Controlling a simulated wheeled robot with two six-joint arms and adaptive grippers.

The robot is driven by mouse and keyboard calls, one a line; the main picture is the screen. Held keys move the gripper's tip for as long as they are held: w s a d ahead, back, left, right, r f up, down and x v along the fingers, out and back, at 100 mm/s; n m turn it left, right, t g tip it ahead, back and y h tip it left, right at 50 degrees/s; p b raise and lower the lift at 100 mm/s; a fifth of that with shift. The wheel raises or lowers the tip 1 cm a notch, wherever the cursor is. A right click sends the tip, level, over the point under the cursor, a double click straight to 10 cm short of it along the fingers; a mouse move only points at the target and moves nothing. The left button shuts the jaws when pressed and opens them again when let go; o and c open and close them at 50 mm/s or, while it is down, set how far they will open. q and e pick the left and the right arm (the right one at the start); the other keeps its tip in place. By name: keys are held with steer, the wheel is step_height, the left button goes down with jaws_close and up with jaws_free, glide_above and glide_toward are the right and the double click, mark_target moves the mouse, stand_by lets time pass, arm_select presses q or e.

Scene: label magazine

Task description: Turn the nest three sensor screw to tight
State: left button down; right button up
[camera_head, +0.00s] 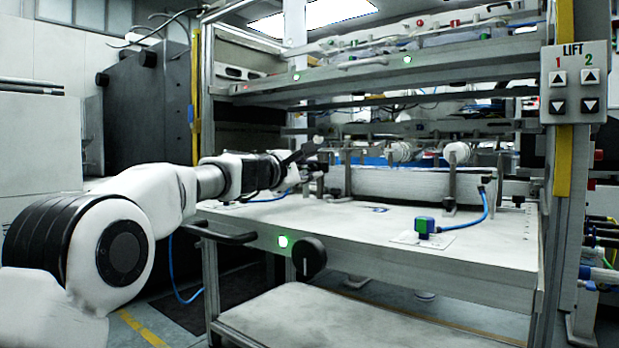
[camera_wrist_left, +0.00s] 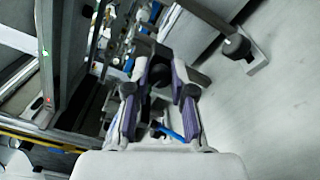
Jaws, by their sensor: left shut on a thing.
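My left gripper (camera_head: 312,168) reaches in from the left over the white shelf plate, at the left end of the long white block (camera_head: 405,184). In the left wrist view my left gripper (camera_wrist_left: 160,82) has its two purple-lined fingers on either side of a small dark screw head (camera_wrist_left: 158,76) and is shut on it. In the head view the gripper hides this screw. I cannot read which nest it belongs to or how tight it is. My right gripper is not in view.
The white shelf plate (camera_head: 350,228) carries a green-and-blue sensor (camera_head: 425,226) with a blue cable. A black knob (camera_head: 310,258) and a bar handle (camera_head: 217,233) stick out from its front. An upper shelf (camera_head: 390,76) hangs above. A lift panel (camera_head: 574,83) is at right.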

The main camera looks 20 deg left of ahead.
arm_select(q)
steer(key=m+b, duration=0.1)
steer(key=m, duration=0.2)
steer(key=shift+f, duration=0.15)
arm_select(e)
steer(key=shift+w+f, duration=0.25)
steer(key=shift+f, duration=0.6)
arm_select(q)
steer(key=shift+m, duration=0.9)
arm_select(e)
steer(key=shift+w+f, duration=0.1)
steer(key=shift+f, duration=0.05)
arm_select(q)
steer(key=m, duration=0.3)
steer(key=shift+m+b, duration=0.3)
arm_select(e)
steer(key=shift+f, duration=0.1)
arm_select(q)
steer(key=shift+m, duration=1.6)
steer(key=c, duration=1.2)
jaws_free()
steer(key=shift+c, duration=0.2)
